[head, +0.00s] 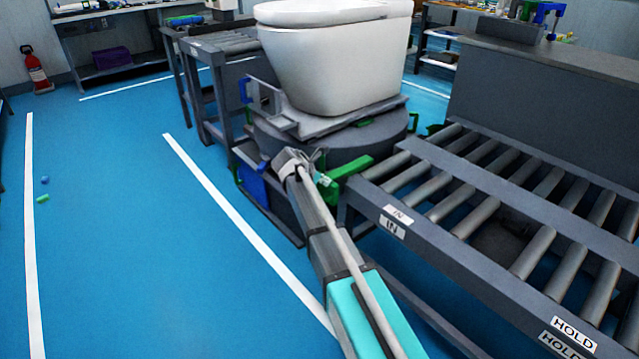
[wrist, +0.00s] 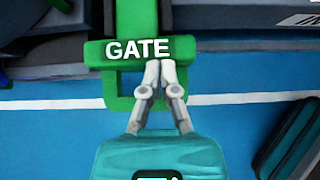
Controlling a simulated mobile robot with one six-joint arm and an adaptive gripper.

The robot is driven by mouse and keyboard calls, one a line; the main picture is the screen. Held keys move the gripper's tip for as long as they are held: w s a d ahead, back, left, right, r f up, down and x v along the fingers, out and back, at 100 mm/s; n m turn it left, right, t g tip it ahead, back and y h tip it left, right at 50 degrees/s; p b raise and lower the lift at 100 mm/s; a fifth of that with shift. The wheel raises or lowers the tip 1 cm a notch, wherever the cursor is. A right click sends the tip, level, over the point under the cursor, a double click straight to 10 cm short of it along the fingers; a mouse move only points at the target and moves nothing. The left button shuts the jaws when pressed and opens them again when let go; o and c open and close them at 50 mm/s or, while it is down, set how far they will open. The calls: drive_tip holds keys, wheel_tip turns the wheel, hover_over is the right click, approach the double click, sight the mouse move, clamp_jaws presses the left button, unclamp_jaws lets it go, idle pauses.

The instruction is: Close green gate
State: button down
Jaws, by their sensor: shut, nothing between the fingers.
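The green gate (wrist: 103,52) is a green bar with "GATE" in white letters and a square green loop below it in the wrist view. In the head view the green gate (head: 350,167) shows beside the turntable, near the end of the roller conveyor marked "IN". My gripper (wrist: 160,66) is shut and empty. In the head view my gripper (head: 318,165) is small and partly merged with the green parts.
A white toilet (head: 330,60) stands on the dark round turntable (head: 375,140). The roller conveyor (head: 490,190) lies to the right, with a grey block behind it. A blue part (head: 250,184) sits left of my gripper. The blue floor at the left is mostly free.

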drive_tip(key=s+a+f+p+v, duration=0.1)
drive_tip(key=f+p+v, duration=0.1)
drive_tip(key=p+v, duration=0.5)
drive_tip(key=v, duration=0.6)
drive_tip(key=shift+a, duration=0.3)
drive_tip(key=shift+s+f, duration=0.15)
